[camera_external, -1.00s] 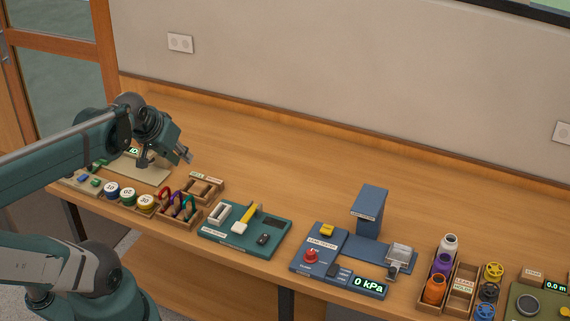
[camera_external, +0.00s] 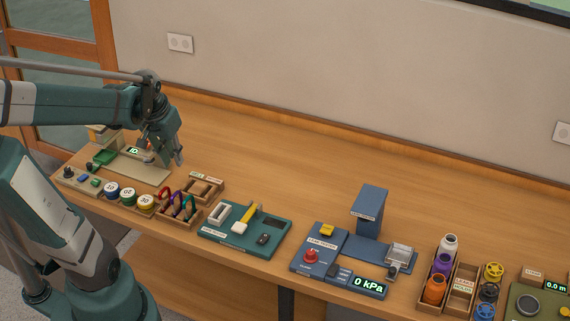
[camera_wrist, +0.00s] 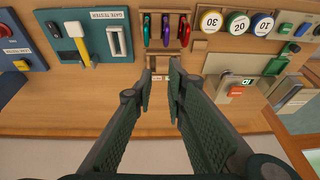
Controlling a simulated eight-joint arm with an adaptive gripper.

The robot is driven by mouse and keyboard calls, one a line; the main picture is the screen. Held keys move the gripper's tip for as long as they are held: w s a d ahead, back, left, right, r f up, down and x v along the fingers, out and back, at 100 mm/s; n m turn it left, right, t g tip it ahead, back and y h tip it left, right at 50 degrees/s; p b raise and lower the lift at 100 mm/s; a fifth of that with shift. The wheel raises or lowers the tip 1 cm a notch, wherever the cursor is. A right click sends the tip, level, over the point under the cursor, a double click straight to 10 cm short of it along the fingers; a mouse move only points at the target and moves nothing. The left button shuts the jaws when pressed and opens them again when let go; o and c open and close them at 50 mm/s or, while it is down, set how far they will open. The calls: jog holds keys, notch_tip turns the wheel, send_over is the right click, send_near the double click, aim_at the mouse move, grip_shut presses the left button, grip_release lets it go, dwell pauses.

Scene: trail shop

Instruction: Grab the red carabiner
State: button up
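The red carabiner (camera_external: 164,193) stands in a wooden rack (camera_external: 178,222) beside a purple and a green one, at the end nearest the spools. In the wrist view the red carabiner (camera_wrist: 183,27) is at the top, right of the purple one (camera_wrist: 165,29) and green one (camera_wrist: 146,29). My gripper (camera_external: 167,162) is above the bench, behind the rack and apart from the carabiners. In the wrist view my gripper (camera_wrist: 161,76) has its two fingers apart with nothing between them. The fingertips cover part of the wooden tray beside the rack.
Numbered spools (camera_external: 129,197) stand left of the rack. A small wooden tray (camera_external: 205,188) sits behind it. The green gate tester (camera_external: 250,245) is to the right, and a blue leak tester (camera_external: 345,262) beyond. The bench behind is clear.

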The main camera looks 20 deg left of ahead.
aim_at(163, 189)
jog(key=shift+w+a+f+g+h+p, duration=0.2)
jog(key=shift+a+f+g+p, duration=0.55)
jog(key=shift+a+f, duration=1.1)
jog(key=shift+w+a+f+g+h+p, duration=0.15)
jog(key=shift+a+f+g+p, duration=0.3)
jog(key=shift+a+f+g, duration=1)
jog(key=shift+a+f+t, duration=0.1)
jog(key=shift+f+t, duration=0.3)
jog(key=shift+f, duration=0.35)
jog(key=shift+f, duration=1.2)
jog(key=shift+f, duration=0.1)
jog(key=shift+f+b, duration=0.45)
jog(key=shift+f, duration=2.05)
grip_shut()
